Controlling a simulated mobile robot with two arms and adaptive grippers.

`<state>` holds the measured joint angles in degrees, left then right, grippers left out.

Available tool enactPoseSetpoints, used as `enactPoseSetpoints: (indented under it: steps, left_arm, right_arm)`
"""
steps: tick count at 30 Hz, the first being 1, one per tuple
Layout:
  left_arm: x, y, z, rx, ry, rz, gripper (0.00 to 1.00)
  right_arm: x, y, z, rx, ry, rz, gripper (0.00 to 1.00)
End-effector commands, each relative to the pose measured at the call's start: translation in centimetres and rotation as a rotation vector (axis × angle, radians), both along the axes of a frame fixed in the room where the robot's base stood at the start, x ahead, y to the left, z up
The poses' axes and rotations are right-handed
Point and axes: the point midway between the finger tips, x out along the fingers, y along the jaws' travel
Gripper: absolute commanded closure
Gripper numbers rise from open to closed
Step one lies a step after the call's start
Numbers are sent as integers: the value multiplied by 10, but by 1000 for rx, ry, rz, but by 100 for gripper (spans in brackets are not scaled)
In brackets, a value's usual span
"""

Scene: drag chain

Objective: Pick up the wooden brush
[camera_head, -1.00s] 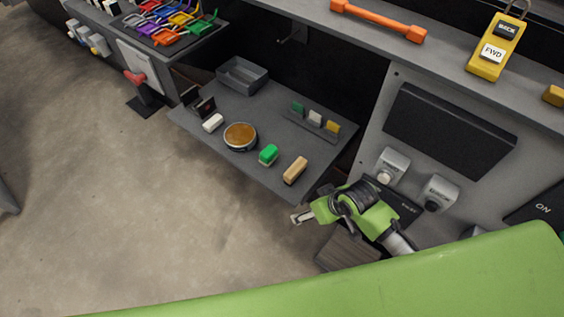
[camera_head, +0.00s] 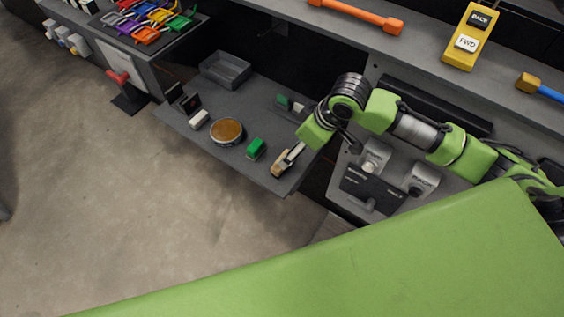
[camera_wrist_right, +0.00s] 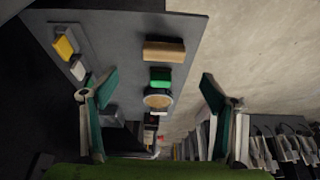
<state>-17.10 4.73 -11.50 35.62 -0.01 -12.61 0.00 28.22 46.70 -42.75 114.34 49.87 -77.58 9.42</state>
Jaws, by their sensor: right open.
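The wooden brush (camera_head: 277,169) is a tan block at the front right of the grey shelf, partly covered by my right gripper in the head view. In the right wrist view the brush (camera_wrist_right: 164,52) lies crosswise, beyond the fingertips. My right gripper (camera_head: 289,157) comes in from the right, over the shelf beside the brush. In the right wrist view my right gripper (camera_wrist_right: 158,92) has its fingers wide apart with nothing held between them. Whether a finger touches the brush cannot be told. My left gripper is not in view.
A green brush (camera_head: 256,148), a round tin (camera_head: 227,131) and a white block (camera_head: 199,119) stand left of the brush on the shelf (camera_head: 190,137). A grey tray (camera_head: 225,70) is at the back. A panel with knobs (camera_head: 418,182) is to the right. Open floor lies at left.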

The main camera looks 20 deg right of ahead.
Motion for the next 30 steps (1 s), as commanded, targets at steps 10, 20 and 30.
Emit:
enactPoseSetpoints:
  steps: [10, 20, 30]
  left_arm:
    - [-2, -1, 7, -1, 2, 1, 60]
    - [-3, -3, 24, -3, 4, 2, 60]
    - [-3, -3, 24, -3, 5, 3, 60]
  right_arm:
    - [17, 14, -53, 0, 0, 0, 22]
    - [21, 29, -83, 0, 2, -1, 22]
    - [28, 33, -106, 0, -2, 1, 22]
